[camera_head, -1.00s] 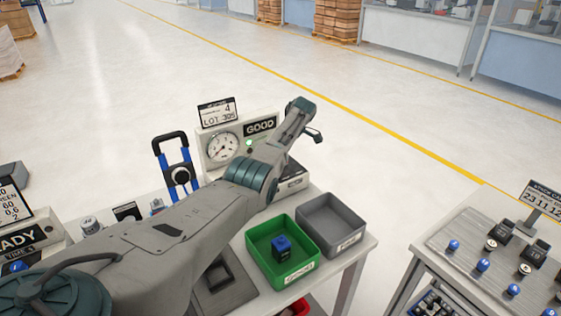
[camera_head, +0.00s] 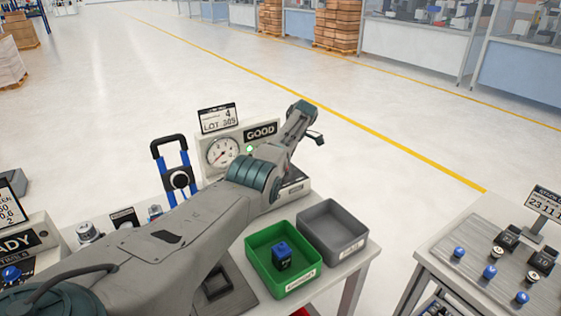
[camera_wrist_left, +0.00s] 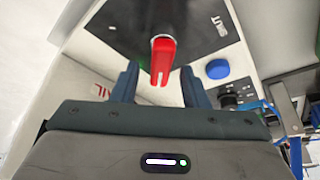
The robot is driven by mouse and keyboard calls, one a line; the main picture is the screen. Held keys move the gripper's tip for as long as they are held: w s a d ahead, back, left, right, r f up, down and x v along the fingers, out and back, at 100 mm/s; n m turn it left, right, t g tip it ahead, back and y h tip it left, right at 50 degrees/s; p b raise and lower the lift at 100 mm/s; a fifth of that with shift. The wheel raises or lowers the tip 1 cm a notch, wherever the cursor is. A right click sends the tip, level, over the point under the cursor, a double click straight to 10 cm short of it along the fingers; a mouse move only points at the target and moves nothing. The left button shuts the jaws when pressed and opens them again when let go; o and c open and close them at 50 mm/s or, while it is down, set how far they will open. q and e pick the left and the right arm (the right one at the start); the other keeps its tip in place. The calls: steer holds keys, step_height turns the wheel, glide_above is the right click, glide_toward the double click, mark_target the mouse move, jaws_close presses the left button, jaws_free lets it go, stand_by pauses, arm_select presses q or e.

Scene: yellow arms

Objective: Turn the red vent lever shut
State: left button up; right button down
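The red lever (camera_wrist_left: 163,60) shows in the left wrist view on a dark plate of a pale panel, with the word SHUT printed at its right. The lever points down in the picture, not toward that word. My left gripper (camera_wrist_left: 159,84) is open, one dark finger on each side of the lever's lower end, with gaps on both sides. My right gripper is in neither view.
A blue knob (camera_wrist_left: 218,69) sits right of the lever. The bench holds a gauge box (camera_head: 222,152) marked GOOD, a green bin (camera_head: 284,283) with a blue-topped part (camera_head: 282,255), and a grey bin (camera_head: 345,255). A second table (camera_head: 440,262) stands at right, with floor between.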

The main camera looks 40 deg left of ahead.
arm_select(q)
steer(key=shift+w+d+r, duration=0.1)
steer(key=shift+d+r, duration=0.1)
steer(key=shift+r, duration=0.25)
steer(key=b+v, duration=0.3)
steer(key=v, duration=0.6)
steer(key=shift+r, duration=0.4)
steer(key=shift+d, duration=0.1)
steer(key=shift+f, duration=0.1)
